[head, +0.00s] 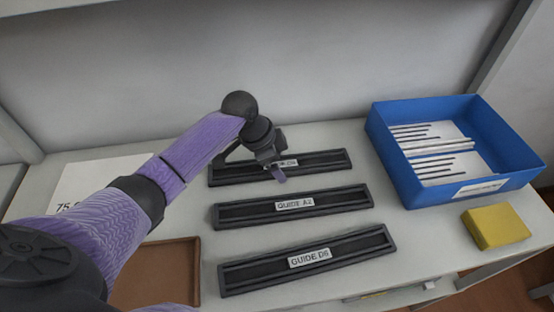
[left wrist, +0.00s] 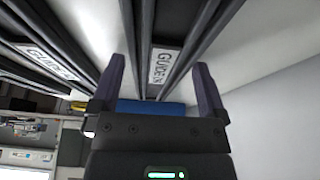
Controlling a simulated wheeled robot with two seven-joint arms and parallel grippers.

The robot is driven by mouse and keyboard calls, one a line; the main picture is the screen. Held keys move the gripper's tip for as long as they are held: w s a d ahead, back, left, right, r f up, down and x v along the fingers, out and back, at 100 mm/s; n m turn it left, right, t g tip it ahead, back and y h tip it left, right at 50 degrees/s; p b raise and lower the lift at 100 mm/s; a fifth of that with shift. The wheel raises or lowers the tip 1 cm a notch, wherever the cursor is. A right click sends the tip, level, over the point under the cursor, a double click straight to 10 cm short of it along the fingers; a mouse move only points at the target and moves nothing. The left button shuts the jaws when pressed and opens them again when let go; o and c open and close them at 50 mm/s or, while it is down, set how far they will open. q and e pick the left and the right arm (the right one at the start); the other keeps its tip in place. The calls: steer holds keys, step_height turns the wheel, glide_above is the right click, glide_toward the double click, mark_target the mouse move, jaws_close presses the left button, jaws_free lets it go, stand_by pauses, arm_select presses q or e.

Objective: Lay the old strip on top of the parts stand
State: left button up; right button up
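My left gripper (head: 277,172) is over the farthest dark guide (head: 325,163) in the head view, partly covering its label. In the left wrist view its two purple fingers (left wrist: 160,68) are spread wide. A guide label (left wrist: 159,66) shows between them, and I see nothing gripped. Two more dark guides lie nearer, labelled GUIDE A2 (head: 345,198) and GUIDE D6 (head: 360,250). I cannot tell which thing is the old strip or the parts stand; any strip inside the guides is too dark to make out. My right gripper is not in view.
A blue bin (head: 400,175) at the right holds several thin dark and pale strips. A yellow block (head: 496,227) is in front of it. A brown tray (head: 197,262) is at lower left, and a white printed sheet (head: 95,185) is behind my left arm.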

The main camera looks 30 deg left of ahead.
arm_select(q)
steer(key=shift+r, duration=0.2)
steer(key=p+v, duration=0.5)
steer(key=v, duration=0.7)
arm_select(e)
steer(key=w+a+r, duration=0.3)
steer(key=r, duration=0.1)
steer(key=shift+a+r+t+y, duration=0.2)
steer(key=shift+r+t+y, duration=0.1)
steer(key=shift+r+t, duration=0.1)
arm_select(q)
steer(key=shift+f, duration=0.1)
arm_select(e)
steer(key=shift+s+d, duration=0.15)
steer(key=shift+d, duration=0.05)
